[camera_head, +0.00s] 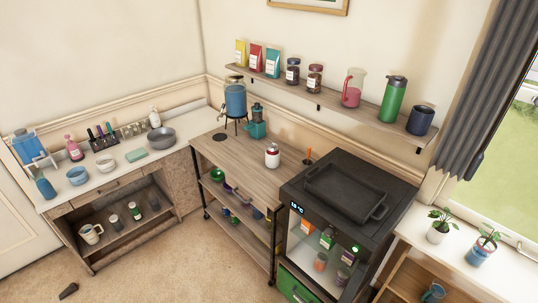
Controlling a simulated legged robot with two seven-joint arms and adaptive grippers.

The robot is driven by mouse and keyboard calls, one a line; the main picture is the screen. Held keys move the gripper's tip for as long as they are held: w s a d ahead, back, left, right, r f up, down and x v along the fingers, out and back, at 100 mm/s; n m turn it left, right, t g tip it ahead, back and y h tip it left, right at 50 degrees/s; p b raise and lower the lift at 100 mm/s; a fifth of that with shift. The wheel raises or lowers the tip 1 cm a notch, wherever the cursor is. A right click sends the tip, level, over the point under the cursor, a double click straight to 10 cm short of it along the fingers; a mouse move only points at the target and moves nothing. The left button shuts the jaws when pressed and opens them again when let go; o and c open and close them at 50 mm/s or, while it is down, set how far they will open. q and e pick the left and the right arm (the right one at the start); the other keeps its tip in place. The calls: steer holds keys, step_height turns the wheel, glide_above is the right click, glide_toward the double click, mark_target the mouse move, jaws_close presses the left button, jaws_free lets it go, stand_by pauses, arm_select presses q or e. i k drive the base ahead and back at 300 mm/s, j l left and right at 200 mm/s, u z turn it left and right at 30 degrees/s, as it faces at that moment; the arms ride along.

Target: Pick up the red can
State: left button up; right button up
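A small red and white can (272,155) stands upright on the wooden top of a cart (246,166), near the middle of the view. It is the only thing on that top that looks like a red can, and nothing covers it. Bare wood surrounds it. Neither of my grippers shows in the head view, so I cannot see where they are relative to the can.
A teal appliance (256,126) and a blue drink dispenser (235,98) stand behind the can. A black oven-like cabinet (340,205) with a tray on top is to the right. A wall shelf (330,99) hangs above. Carpet in front is mostly clear.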

mark_target(272, 149)
steer(key=i+j+z, duration=0.2)
steer(key=i+j, duration=0.15)
steer(key=j, duration=0.25)
steer(key=i+j+z, duration=0.2)
steer(key=i+j, duration=0.15)
steer(key=j, duration=0.3)
steer(key=i+j+z, duration=0.1)
steer(key=j, duration=0.2)
steer(key=i+j+z, duration=0.15)
steer(key=j, duration=0.25)
